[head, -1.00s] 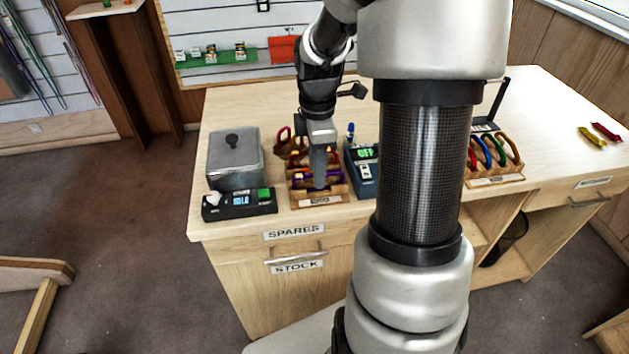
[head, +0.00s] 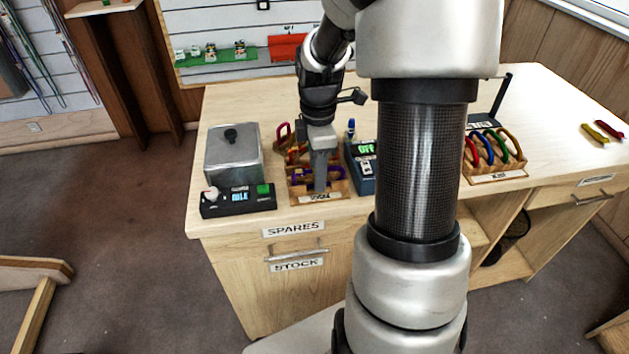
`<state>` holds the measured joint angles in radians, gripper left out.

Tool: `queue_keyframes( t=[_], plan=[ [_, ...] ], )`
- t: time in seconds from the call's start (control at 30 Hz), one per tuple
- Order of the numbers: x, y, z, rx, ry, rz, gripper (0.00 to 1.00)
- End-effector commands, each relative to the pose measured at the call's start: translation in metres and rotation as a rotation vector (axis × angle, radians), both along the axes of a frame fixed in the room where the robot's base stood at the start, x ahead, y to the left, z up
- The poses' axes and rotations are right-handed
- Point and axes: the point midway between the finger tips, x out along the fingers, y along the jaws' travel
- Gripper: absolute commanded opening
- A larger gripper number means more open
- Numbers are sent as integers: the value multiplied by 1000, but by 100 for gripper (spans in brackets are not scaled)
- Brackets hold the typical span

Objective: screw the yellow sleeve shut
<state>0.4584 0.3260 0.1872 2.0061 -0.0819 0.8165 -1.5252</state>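My gripper (head: 320,188) points straight down into the front part of a wooden rack (head: 320,197) on the counter. The rack holds several carabiners. I cannot make out a yellow sleeve for certain; my gripper and wrist hide part of the rack. The fingers look close together from here, but whether they are open or shut on something is not visible.
Left of the rack are a grey lidded box (head: 234,160) and a black device with a lit display (head: 238,200). A blue device reading OFF (head: 362,168) stands close on the right. A second carabiner rack (head: 497,172) sits farther right.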

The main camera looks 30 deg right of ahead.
Motion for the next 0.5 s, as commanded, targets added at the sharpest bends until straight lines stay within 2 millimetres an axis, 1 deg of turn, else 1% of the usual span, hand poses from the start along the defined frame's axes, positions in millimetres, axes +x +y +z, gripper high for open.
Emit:
queue_keyframes(
  t=[0.27, 0.5],
  plan=[
    [0, 0, 1, 0, 0, 0, 34],
    [-5, 1, 1, 0, 0, 0, 34]
  ],
)
